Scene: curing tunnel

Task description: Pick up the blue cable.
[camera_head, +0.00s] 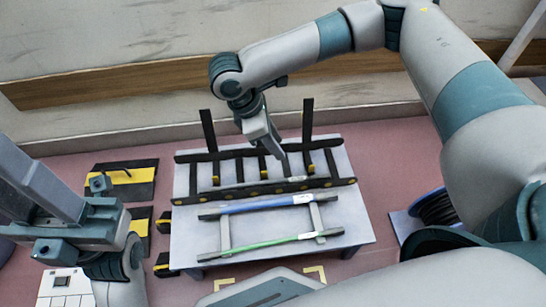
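The blue cable (262,206) lies straight, left to right, across light supports on the front part of a pale table (190,232). It has dark ends. A green cable (270,241) lies nearer to me, roughly parallel to it. My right gripper (280,154) points down over the black rack behind the blue cable, apart from the cable. Its fingers are seen nearly edge-on, so their opening is unclear. My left gripper (38,182) appears large at the left edge, well away from the cables. Its fingertips are not clear.
A black rack (345,182) with upright posts and yellow marks stands at the table's back. Black and yellow pads (125,176) lie on the floor to the left. A dark cable reel (436,208) stands on the right. A wall with a brown rail (110,82) is behind.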

